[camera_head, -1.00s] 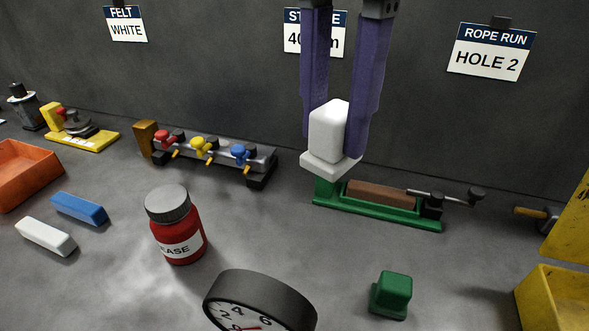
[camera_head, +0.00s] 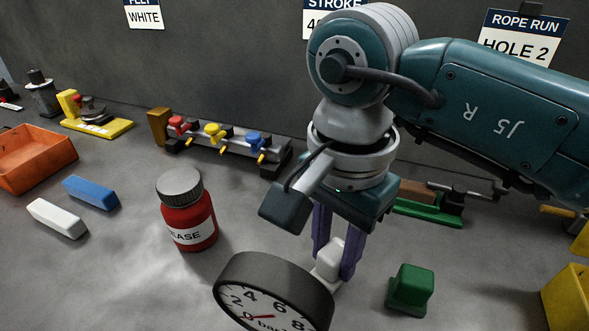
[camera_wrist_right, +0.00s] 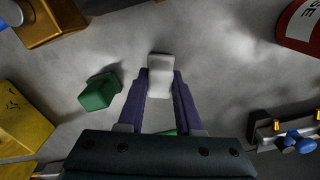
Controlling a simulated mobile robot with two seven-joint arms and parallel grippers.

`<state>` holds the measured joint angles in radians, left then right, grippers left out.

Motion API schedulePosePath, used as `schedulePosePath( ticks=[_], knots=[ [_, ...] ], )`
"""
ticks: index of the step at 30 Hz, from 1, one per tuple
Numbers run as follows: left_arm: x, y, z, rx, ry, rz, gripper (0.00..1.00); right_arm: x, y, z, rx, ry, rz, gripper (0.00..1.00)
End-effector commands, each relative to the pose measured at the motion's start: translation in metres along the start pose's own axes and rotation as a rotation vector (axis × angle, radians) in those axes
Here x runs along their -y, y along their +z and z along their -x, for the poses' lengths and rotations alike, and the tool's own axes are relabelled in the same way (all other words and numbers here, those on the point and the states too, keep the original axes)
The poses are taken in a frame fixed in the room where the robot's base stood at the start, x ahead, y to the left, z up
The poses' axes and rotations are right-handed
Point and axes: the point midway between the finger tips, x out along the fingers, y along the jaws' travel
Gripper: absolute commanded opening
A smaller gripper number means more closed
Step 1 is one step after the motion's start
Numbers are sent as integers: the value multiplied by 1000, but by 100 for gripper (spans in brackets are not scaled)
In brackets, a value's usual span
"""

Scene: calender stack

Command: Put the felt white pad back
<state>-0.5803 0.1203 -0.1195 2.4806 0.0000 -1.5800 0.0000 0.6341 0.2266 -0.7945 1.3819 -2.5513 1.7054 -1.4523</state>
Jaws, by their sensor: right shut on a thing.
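My right gripper (camera_head: 336,262) is shut on a white block (camera_head: 330,250) with a wider foot. It points down behind the round gauge (camera_head: 275,290), which hides part of the foot, so I cannot tell whether it touches the table. In the right wrist view the white block (camera_wrist_right: 161,64) sits between the purple fingers (camera_wrist_right: 161,84). A separate white bar (camera_head: 57,218) lies at left beside a blue bar (camera_head: 91,192). The sign reading WHITE (camera_head: 145,15) hangs on the back wall. My left gripper is not in view.
A green block (camera_head: 410,288) stands right of my gripper, with a yellow bin (camera_head: 568,300) beyond. A red jar (camera_head: 187,215) stands left. The green fixture (camera_head: 430,212) is partly hidden behind my arm. An orange tray (camera_head: 35,160) and a valve rail (camera_head: 220,145) stand farther back.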

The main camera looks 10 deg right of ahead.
Motion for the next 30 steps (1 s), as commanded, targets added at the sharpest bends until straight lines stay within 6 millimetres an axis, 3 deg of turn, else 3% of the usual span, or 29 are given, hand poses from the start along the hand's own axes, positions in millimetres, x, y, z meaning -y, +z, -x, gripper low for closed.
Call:
schedulePosePath(
  ticks=[11, 12, 19, 30],
  knots=[
    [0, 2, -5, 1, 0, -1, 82, 0, 0, -6, -1, -2, 0, 0],
    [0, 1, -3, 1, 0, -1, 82, 0, 0, -4, 0, -1, 0, 38],
    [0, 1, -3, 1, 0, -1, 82, 0, 0, -3, 0, -1, 0, 64],
    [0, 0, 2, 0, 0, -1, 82, 1, -1, 7, -1, -4, 0, 64]
  ],
)
